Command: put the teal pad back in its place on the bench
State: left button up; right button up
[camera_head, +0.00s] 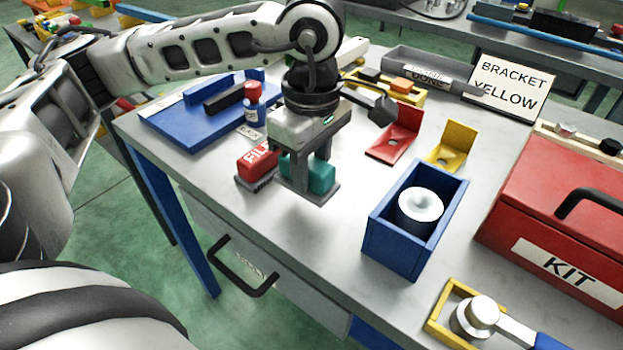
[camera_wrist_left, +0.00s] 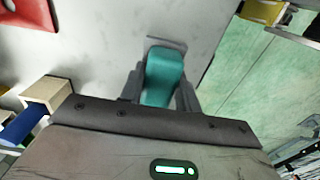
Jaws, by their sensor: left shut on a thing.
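The teal pad (camera_head: 322,176) is between the fingers of my left gripper (camera_head: 308,172), over the front left part of the bench (camera_head: 345,235). The left gripper points down and is shut on the pad. In the left wrist view the teal pad (camera_wrist_left: 163,78) shows between the two dark fingers (camera_wrist_left: 160,95). A flat grey plate (camera_head: 318,196) shows right under the pad, and its edge shows past the pad in the wrist view (camera_wrist_left: 167,43). I cannot tell whether the pad rests on it or is just above. My right gripper is not in view.
A red block (camera_head: 256,161) on a dark base stands close left of the gripper. A blue open box (camera_head: 390,240) with a white roll stands to the right. Red (camera_head: 396,140) and yellow (camera_head: 455,145) brackets lie behind. A red kit box (camera_head: 560,220) is at far right.

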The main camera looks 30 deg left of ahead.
aim_at(311, 185)
pick_arm(q)
jog(key=f, duration=0.3)
jog(key=shift+w+a+f+p, duration=0.1)
jog(key=shift+w+a+p, duration=0.15)
jog(key=shift+w+p, duration=0.05)
jog(key=shift+f, duration=0.4)
jog(key=shift+f, duration=0.15)
jog(key=o, duration=0.9)
jog(key=shift+o, duration=0.2)
notch_tip(311, 185, up, 12)
jog(key=shift+d+r, duration=0.15)
jog(key=shift+r, duration=0.05)
